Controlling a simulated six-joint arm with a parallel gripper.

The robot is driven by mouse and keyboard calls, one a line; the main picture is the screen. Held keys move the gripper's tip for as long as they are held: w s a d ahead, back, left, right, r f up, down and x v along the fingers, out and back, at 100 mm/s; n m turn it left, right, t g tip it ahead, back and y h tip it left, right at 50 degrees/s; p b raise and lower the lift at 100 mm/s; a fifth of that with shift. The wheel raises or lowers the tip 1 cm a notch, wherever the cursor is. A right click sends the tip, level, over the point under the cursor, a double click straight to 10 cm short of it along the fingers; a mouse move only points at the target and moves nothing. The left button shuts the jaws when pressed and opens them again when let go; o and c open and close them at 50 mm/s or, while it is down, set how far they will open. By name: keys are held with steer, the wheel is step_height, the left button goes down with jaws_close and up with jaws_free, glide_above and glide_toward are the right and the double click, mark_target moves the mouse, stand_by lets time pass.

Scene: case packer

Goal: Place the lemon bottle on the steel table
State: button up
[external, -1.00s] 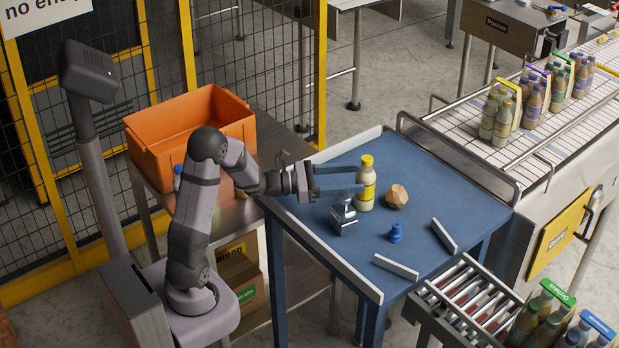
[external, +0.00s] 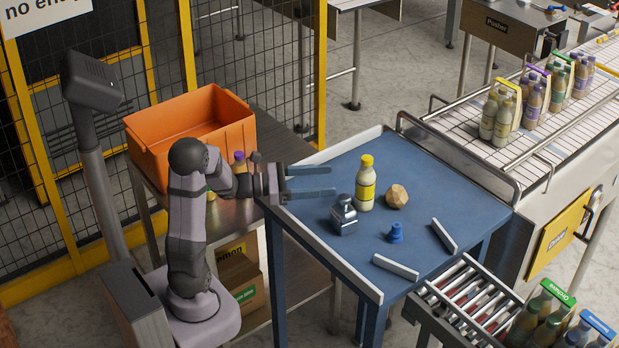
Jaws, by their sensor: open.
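The lemon bottle (external: 365,188), pale with a yellow cap and yellow label, stands upright on the blue table (external: 420,190). My gripper (external: 333,181) is open and empty over the left edge of the blue table, its two blue fingers pointing right at the bottle, with a clear gap to it. The steel table (external: 240,214) stands to the left of the blue table, behind my arm. An orange crate (external: 170,165) is on it.
A small metal device (external: 344,216), a tan faceted block (external: 396,196) and a blue piece (external: 396,234) sit near the bottle. Raised rails edge the blue table. A conveyor with bottle packs (external: 500,112) is at right.

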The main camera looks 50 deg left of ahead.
mark_target(364, 183)
steer(key=shift+w, duration=0.15)
steer(key=w+d+m+g+h, duration=0.1)
steer(key=w, duration=0.1)
steer(key=w+m+g+h, duration=0.2)
steer(key=w+d+m+g+h, duration=0.1)
steer(key=w+h, duration=0.1)
steer(key=w, duration=0.1)
steer(key=shift+d+f+g, duration=0.3)
steer(key=shift+f, duration=0.05)
steer(key=shift+w+d+f+m+g+h, duration=0.3)
steer(key=shift+w+m+g, duration=0.1)
steer(key=shift+m+g, duration=0.15)
steer(key=shift+d+r, duration=0.1)
steer(key=shift+d, duration=0.05)
steer(key=shift+r+p+x, duration=0.15)
steer(key=shift+p+x, duration=0.85)
steer(key=shift+x, duration=0.55)
steer(key=shift+r+p+x, duration=0.1)
steer(key=shift+p+x, duration=0.9)
steer(key=shift+x, duration=0.55)
steer(key=shift+w+d+f, duration=0.15)
steer(key=shift+w+d, duration=0.15)
steer(key=shift+w, duration=0.15)
